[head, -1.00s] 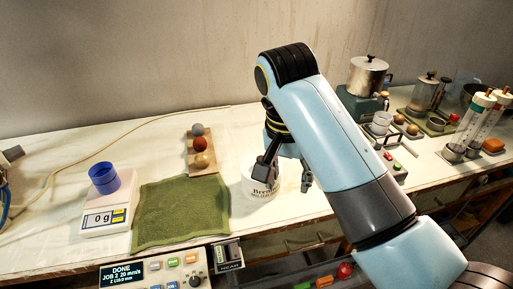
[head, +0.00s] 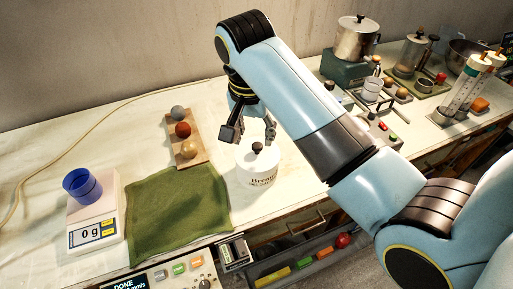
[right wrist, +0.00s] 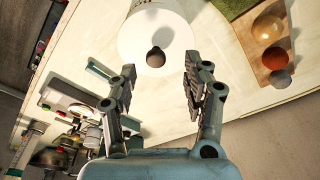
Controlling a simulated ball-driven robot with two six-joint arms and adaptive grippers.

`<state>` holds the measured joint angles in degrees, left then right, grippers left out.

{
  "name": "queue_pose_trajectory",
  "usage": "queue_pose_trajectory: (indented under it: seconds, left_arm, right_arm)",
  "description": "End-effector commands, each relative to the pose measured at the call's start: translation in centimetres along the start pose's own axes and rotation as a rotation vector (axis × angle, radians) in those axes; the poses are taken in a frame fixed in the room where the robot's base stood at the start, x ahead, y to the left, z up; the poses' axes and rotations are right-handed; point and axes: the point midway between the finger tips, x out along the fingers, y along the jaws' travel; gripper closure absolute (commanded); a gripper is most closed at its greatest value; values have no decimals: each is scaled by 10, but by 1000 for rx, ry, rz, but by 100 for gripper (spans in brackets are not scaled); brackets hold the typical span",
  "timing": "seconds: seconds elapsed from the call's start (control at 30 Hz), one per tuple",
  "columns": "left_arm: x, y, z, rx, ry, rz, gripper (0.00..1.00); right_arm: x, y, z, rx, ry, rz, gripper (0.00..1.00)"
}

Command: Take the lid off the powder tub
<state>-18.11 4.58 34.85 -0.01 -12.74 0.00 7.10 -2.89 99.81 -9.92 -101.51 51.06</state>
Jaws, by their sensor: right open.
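The powder tub (head: 262,182) is a white cylinder with dark lettering, standing on the bench. Its white lid (head: 246,158) is on top and has a dark round knob (head: 257,147). My right gripper (head: 250,138) is open and empty, just behind and above the lid. In the right wrist view the lid (right wrist: 178,32) and its knob (right wrist: 155,57) show at the top. The knob lies beyond the open fingertips (right wrist: 160,77), roughly midway between them, with no contact visible. My left gripper is not in view.
A green cloth (head: 178,210) lies left of the tub, with a scale (head: 97,225) holding a blue cup (head: 82,186) farther left. A wooden board (head: 186,150) with three balls is behind the cloth. A metal pot (head: 357,38) and other apparatus stand at the right.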

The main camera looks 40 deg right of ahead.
Motion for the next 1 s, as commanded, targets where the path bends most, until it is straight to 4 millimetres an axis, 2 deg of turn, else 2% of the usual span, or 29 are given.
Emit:
queue_pose_trajectory:
  seconds: [0.13,0.3,0.57,0.9,1.0]
  left_arm:
    - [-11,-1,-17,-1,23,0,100]
    - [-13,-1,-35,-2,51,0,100]
    - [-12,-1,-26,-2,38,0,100]
    - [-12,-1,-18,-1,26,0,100]
    - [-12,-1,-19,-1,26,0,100]
  right_arm:
    - [22,7,-2,-1,-2,7,50]
    - [42,5,-2,0,-1,3,50]
    - [45,5,-2,0,0,2,52]
    - [45,5,-2,0,0,2,96]
    - [45,5,-2,0,0,2,97]
